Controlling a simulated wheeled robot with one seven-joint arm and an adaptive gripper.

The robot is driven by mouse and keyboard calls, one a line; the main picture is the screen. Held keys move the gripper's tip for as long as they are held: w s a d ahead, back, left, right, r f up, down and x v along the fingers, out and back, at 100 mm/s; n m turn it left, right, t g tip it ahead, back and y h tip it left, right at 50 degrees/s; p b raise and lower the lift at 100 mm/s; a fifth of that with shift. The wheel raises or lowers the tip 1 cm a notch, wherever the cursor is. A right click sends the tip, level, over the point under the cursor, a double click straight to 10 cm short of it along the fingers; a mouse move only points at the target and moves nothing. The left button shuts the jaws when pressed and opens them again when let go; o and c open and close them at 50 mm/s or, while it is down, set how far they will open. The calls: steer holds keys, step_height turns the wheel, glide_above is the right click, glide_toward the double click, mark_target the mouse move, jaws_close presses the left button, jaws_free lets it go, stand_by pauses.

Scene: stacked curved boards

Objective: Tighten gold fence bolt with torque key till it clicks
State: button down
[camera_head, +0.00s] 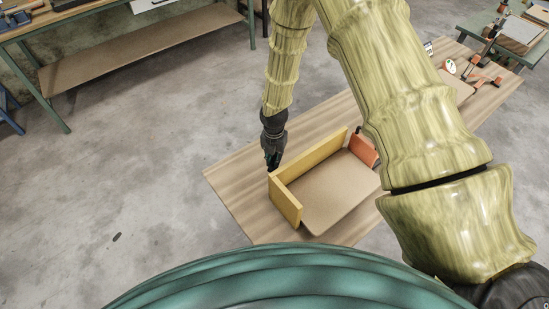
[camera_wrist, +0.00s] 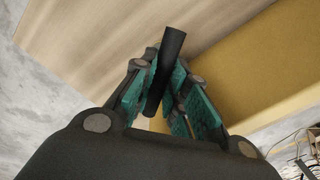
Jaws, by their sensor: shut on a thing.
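My gripper (camera_head: 272,157) is at the outer far-left corner of the yellow-gold fence (camera_head: 288,199) on the wooden table. In the wrist view, my gripper (camera_wrist: 163,90) has its green-padded fingers shut on a black cylindrical handle (camera_wrist: 173,44), which I take to be the torque key. The handle sticks out beyond the fingertips and tilts slightly. The gold fence also shows in the wrist view (camera_wrist: 250,75), to the right of the handle. The gold bolt and the key's working end are not visible, so I cannot tell whether they are engaged.
A brown board (camera_head: 325,190) lies inside the fence, with an orange block (camera_head: 363,149) at its far right. The wooden table (camera_head: 235,172) is bare left of the fence. A workbench (camera_head: 140,50) stands at the back left. Clamps (camera_head: 487,82) lie at the far right.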

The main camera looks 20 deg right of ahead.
steer(key=shift+r+p, duration=0.6)
steer(key=shift+r, duration=0.3)
stand_by(1.6)
steer(key=shift+r+p, duration=1.45)
steer(key=shift+r, duration=0.95)
